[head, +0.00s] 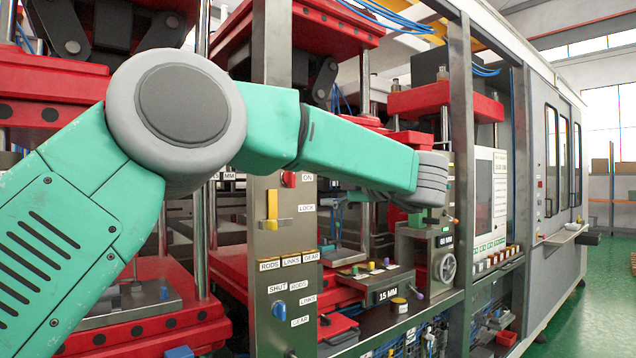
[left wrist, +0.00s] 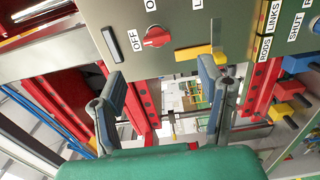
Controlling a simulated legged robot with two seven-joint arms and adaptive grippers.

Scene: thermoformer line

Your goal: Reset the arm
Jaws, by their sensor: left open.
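My left arm crosses the head view from the lower left, bends at a grey elbow and reaches right in front of the control post (head: 270,275). My left gripper is largely hidden behind its forearm there. In the left wrist view my left gripper (left wrist: 160,100) is open, its two dark fingers spread wide with nothing between them. The post carries a red knob (head: 289,179), a yellow lever (head: 272,208) and a blue knob (head: 279,310). The red knob (left wrist: 157,37) and yellow lever (left wrist: 195,52) also show beyond the fingers. I see no contact. My right gripper is not in view.
Red press frames (head: 330,25) stand behind the post and along the line. A 15 MM block (head: 385,287) and a handwheel (head: 445,267) sit on the bench at right. A grey cabinet (head: 551,150) lies farther right, with open green floor (head: 560,325) beside it.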

